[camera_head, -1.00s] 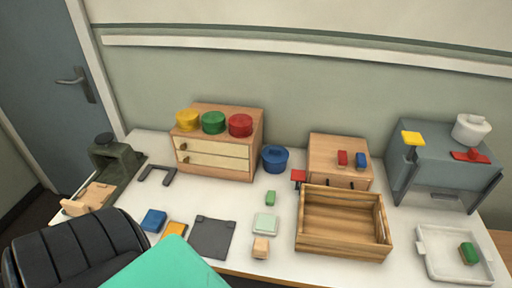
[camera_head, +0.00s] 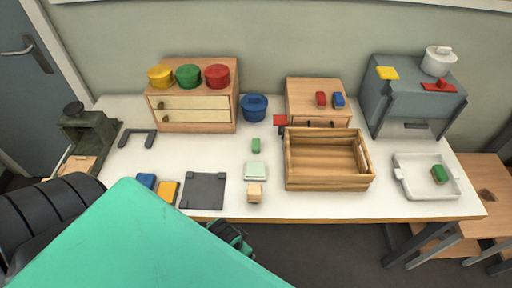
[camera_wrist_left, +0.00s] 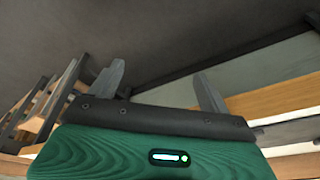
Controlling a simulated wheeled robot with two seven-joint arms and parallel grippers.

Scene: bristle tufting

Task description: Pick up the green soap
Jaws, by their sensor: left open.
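A small green block (camera_head: 255,145) stands on the white table, left of the wooden crate. A pale green block (camera_head: 256,171) lies between the dark mat and the crate. I cannot tell for sure which of these is the soap. My left gripper (camera_head: 236,238) is just in front of the table's front edge, apart from all the blocks; its tips are hard to make out there. In the left wrist view its fingers (camera_wrist_left: 160,90) are spread with nothing between them. My right gripper is not in view.
An open wooden crate (camera_head: 328,181) stands right of centre, and a white tray (camera_head: 403,183) right of it. A dark mat (camera_head: 203,190), blue block (camera_head: 146,181) and orange block (camera_head: 167,192) lie near the front edge. Drawers and a blue pot (camera_head: 254,107) stand behind.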

